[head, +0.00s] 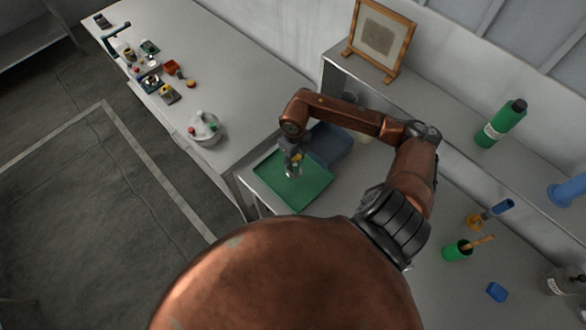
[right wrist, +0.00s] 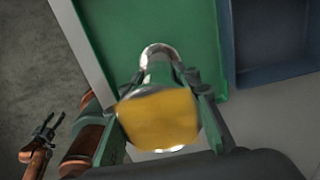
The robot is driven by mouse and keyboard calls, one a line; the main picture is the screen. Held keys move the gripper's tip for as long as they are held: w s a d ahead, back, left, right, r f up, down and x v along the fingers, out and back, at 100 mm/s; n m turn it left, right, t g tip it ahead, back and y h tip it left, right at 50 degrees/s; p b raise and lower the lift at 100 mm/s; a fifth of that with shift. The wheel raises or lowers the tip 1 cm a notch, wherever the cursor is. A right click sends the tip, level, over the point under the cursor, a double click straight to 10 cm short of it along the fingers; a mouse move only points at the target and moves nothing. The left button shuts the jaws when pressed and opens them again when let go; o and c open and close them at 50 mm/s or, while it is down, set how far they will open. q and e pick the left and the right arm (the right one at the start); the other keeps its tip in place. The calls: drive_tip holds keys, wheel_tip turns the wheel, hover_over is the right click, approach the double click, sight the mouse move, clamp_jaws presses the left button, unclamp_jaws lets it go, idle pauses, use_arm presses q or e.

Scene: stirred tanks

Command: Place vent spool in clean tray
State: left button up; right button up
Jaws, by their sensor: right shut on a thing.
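My right gripper (head: 293,172) is above the green tray (head: 311,200) in the head view, pointing down. It is shut on the vent spool (head: 298,158), a silvery part with a yellow piece. In the right wrist view the vent spool (right wrist: 158,118) sits between the fingers, its yellow face towards the camera and a shiny round rim beyond. The green tray fills the area behind it in that view (right wrist: 120,25). I cannot tell how far the spool is above the tray floor. My left gripper (right wrist: 50,126) shows small at the lower left of the right wrist view, its fingers apart.
A blue-grey tray (head: 331,146) stands beside the green one. A white flanged vessel (head: 206,129) is on the long bench to the left, with several small parts further back. A green bottle (head: 502,124) and a framed picture (head: 379,36) stand on the shelf.

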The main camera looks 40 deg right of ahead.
sight(294, 165)
drive_tip(key=shift+w+f+b, duration=0.3)
drive_tip(key=shift+w+f, duration=0.05)
drive_tip(key=shift+f, duration=0.1)
drive_tip(key=shift+w+d+f+b, duration=0.15)
drive_tip(key=shift+f+b, duration=0.6)
drive_tip(key=shift+f, duration=0.85)
drive_tip(key=shift+f, duration=0.15)
drive_tip(key=o, duration=1.4)
drive_tip(key=shift+c, duration=0.2)
wheel_tip(294, 165, up, 12)
drive_tip(key=shift+r+b, duration=0.15)
drive_tip(key=shift+b, duration=1)
